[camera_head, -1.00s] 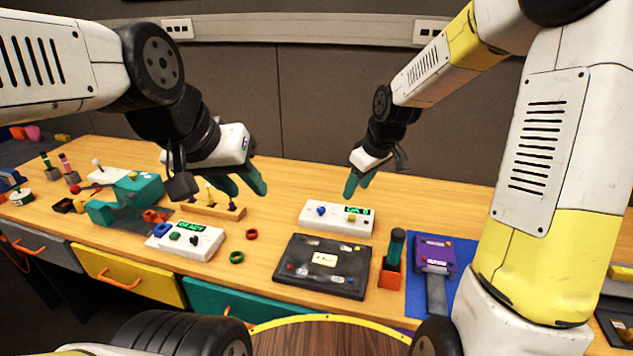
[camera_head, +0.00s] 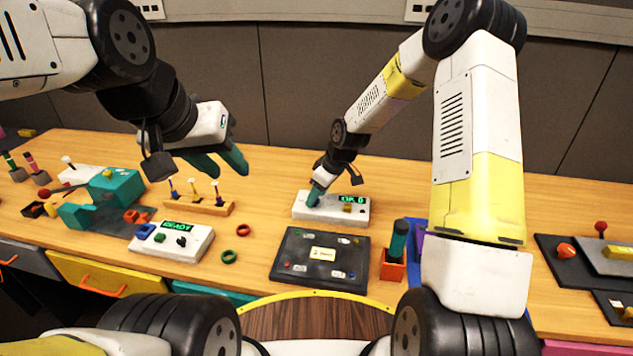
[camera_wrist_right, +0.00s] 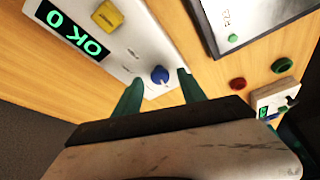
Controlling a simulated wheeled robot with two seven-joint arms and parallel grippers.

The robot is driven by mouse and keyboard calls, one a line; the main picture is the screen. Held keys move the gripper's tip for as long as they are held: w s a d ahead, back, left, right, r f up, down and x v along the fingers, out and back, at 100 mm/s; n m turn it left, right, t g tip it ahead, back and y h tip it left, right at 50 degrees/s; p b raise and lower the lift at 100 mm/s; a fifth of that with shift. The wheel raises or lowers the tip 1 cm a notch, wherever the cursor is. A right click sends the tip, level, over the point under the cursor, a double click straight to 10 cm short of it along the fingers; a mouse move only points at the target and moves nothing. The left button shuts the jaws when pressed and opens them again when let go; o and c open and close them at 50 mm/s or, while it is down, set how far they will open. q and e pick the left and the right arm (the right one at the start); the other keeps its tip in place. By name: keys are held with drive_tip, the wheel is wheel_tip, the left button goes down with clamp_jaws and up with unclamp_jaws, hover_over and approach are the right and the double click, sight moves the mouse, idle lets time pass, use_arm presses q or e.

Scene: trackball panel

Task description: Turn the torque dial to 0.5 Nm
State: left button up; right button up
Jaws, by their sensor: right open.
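A white box (camera_head: 353,210) with a green display reading "OK 0" stands on the table. It carries a blue dial (camera_wrist_right: 159,74) with a pale pointer mark and a yellow knob (camera_wrist_right: 107,16). My right gripper (camera_head: 315,199) is down at the box's left end, hiding the blue dial in the head view. In the right wrist view its open teal fingers (camera_wrist_right: 158,84) are on either side of the blue dial; I cannot tell whether they touch it. My left gripper (camera_head: 230,173) is open and empty, above the table to the left.
A second white box (camera_head: 172,241) reads "READY". A wooden stand (camera_head: 198,207) with small tools is behind it. Red (camera_head: 243,230) and green (camera_head: 229,256) rings lie between the boxes. A dark panel (camera_head: 320,260) is in front of the "OK 0" box, beside an orange holder (camera_head: 393,265).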

drive_tip(key=shift+f, duration=0.15)
clamp_jaws()
drive_tip(key=shift+a, duration=0.1)
drive_tip(key=m, duration=0.2)
drive_tip(key=m+t+h, duration=0.1)
drive_tip(key=m, duration=0.1)
drive_tip(key=shift+s+a+m, duration=0.2)
drive_tip(key=shift+m, duration=0.1)
drive_tip(key=shift+m+t+h, duration=0.4)
drive_tip(key=shift+m+h, duration=0.3)
drive_tip(key=shift+m, duration=0.8)
unclamp_jaws()
